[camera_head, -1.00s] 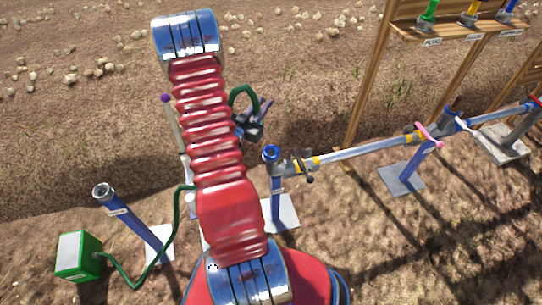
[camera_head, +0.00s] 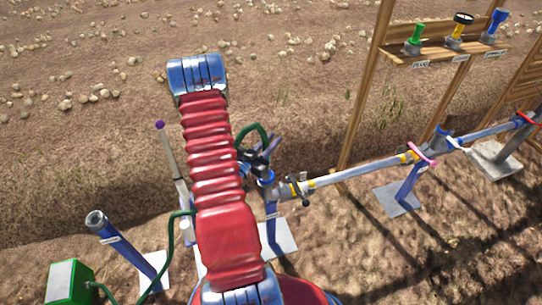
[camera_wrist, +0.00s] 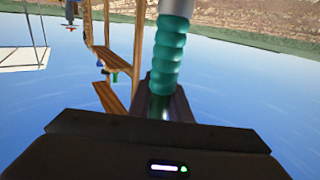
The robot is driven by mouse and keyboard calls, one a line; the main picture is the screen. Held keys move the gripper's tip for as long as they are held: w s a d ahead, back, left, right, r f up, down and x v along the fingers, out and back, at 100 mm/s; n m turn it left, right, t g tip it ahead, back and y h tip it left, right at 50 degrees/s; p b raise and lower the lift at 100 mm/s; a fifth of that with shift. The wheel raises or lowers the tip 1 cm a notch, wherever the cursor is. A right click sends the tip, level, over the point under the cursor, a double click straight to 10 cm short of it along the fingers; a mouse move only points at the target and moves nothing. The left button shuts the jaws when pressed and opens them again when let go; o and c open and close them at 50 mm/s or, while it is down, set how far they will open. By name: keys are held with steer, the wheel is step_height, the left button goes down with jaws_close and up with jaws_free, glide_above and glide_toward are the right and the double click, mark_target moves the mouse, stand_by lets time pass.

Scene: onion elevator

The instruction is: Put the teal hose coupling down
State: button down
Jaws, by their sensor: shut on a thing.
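My gripper (camera_head: 260,160) is shut on the teal hose coupling (camera_wrist: 168,60), seen in the wrist view as a ribbed teal cylinder with a pale grey end at the top. Its lower part runs into the dark jaws (camera_wrist: 168,108). In the head view I cannot make out the coupling itself; a green hose (camera_head: 262,130) loops up behind the gripper. The gripper is at the top of a blue post (camera_head: 271,208) on a pale base plate and partly hides it. I cannot tell whether the coupling touches the post.
A grey pipe (camera_head: 355,172) runs right from that post, over another blue stand (camera_head: 408,188). A tilted blue post (camera_head: 125,240) with an open top and a green box (camera_head: 68,284) are lower left. A wooden shelf (camera_head: 445,58) holds several coloured fittings. A purple-knobbed lever (camera_head: 160,126) stands left of my arm.

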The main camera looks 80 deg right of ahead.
steer(key=shift+f, duration=1.05)
steer(key=shift+f, duration=2.35)
steer(key=c, duration=1.6)
jaws_free()
steer(key=shift+c, duration=0.2)
steer(key=shift+r, duration=0.1)
steer(key=v, duration=1.2)
steer(key=shift+r, duration=0.15)
